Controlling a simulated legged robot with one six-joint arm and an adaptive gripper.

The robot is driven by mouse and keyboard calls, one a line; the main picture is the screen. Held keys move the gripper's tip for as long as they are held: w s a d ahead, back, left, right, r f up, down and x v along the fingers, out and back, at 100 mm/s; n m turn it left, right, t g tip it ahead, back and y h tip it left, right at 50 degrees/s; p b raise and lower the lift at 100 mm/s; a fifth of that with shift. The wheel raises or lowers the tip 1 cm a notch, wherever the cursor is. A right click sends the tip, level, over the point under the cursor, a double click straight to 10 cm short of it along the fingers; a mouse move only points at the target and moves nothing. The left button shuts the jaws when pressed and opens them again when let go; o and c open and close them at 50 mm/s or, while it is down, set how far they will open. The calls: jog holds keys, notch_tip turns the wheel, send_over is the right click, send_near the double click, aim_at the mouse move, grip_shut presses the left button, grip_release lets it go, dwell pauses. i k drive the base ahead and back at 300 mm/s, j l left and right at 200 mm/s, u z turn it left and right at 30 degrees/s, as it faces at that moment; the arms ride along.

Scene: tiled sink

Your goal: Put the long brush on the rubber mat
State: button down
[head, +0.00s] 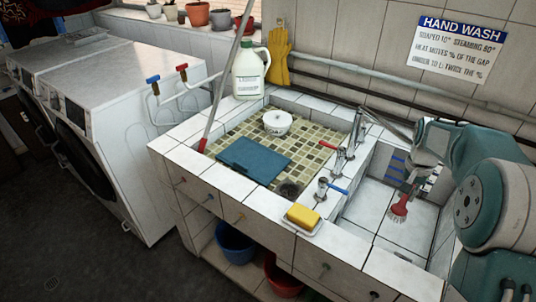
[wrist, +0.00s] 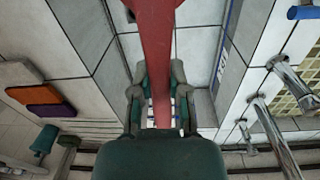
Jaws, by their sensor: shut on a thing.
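The long brush (head: 400,207) is red with pale bristles. It hangs head down from my gripper (head: 410,182) over the white tiled basin on the right in the head view. I cannot tell whether the bristles touch the tiles. In the wrist view its red handle (wrist: 157,50) runs between the fingers of my gripper (wrist: 160,90), which are shut on it. The rubber mat looks to be the flat blue-teal rectangle (head: 252,160) in the mosaic-tiled sink, left of my gripper and beyond the taps. Its top is bare.
Metal taps (head: 338,160) stand on the ledge between the two basins. A yellow sponge (head: 303,216) lies on the front rim. A white bowl (head: 277,122) sits behind the mat. A long pole (head: 225,85) leans at the sink's left, and a white jug (head: 249,72) stands behind.

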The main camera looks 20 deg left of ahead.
aim_at(256, 165)
jog(key=j+u, duration=0.25)
jog(key=u, duration=0.15)
jog(key=i+j+u, duration=0.1)
jog(key=j+u, duration=0.15)
jog(key=u, duration=0.15)
jog(key=i+j+u, duration=0.1)
jog(key=j+u, duration=0.15)
jog(key=u, duration=0.2)
jog(key=i+j+u, duration=0.4)
jog(key=i+j+z, duration=0.1)
jog(key=z, duration=0.3)
jog(key=i+j+z, duration=0.2)
jog(key=z, duration=0.25)
jog(key=i+j+z, duration=0.2)
jog(key=z, duration=0.2)
jog(key=i+j+z, duration=0.1)
jog(key=j+z, duration=0.2)
jog(key=z, duration=0.15)
jog(key=j+z, duration=0.4)
jog(key=i+l, duration=0.05)
jog(key=l, duration=0.05)
